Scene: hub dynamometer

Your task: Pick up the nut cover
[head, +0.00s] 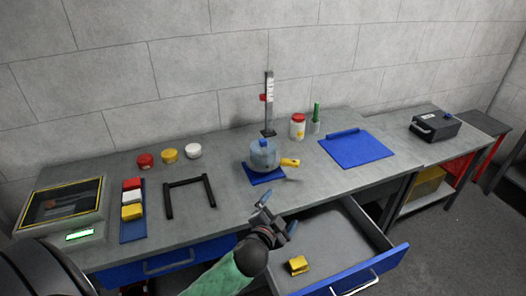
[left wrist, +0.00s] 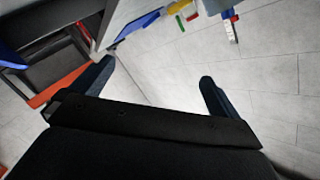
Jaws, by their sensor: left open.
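No thing in view is plainly marked as the nut cover. A small yellow piece (head: 298,265) lies in the open drawer (head: 340,215). Another small yellow piece (head: 290,162) is on the bench beside a clear bluish domed container (head: 263,155), which stands on a blue pad (head: 264,176). I cannot tell which, if either, is the nut cover. My left gripper (head: 279,212) is open and empty near the bench's front edge, above and left of the drawer piece. Its two spread fingers also show in the left wrist view (left wrist: 155,82). My right gripper is not seen.
On the bench (head: 235,195) are red, yellow and white round pieces, a black frame (head: 190,183), a blue tray (head: 132,226), a screen box (head: 65,205), an upright scale (head: 269,105), a red-lidded jar (head: 297,127) and a blue mat (head: 357,149). The drawer juts out in front.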

